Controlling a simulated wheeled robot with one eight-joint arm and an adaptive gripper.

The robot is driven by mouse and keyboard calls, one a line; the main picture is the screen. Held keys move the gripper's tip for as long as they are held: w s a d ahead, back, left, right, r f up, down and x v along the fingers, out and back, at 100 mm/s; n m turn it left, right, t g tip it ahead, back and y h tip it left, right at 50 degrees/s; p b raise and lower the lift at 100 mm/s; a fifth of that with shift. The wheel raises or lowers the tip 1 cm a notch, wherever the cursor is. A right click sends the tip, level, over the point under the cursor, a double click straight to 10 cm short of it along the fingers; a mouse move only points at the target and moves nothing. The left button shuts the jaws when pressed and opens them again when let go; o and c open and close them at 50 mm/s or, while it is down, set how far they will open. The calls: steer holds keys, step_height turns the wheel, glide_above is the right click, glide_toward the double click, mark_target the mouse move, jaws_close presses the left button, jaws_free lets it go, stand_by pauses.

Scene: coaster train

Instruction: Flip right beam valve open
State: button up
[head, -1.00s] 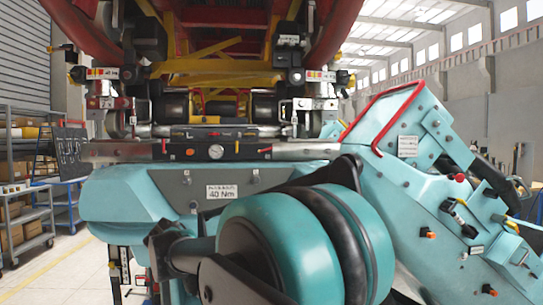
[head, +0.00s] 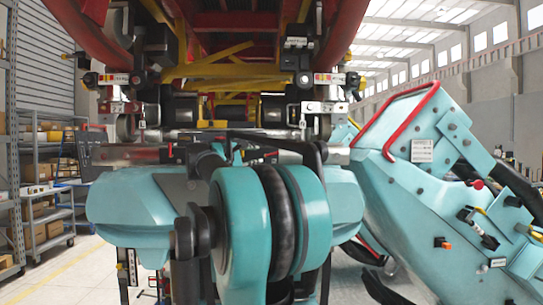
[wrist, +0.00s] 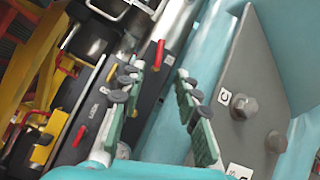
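In the wrist view, a grey beam panel (wrist: 118,97) runs diagonally beside a silver tube (wrist: 178,30). A red valve handle (wrist: 158,54) shows near its upper end, likely the right beam valve, and a second red handle (wrist: 81,136) sits lower left. My gripper (wrist: 160,72) is open, with nothing between its green-padded fingers. The upper handle appears just past the fingertips, between them in the picture; I see no contact. In the head view, my arm covers most of the beam (head: 112,154), and my gripper cannot be made out.
A teal housing with a bolted grey plate (wrist: 245,85) lies close to the right finger in the wrist view. In the head view, a teal console with a red rail (head: 395,120) stands right. Shelves (head: 45,180) stand left, with open floor before them.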

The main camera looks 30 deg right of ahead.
mark_target(273, 154)
steer(key=x, duration=1.1)
steer(key=shift+d, duration=0.1)
jaws_close()
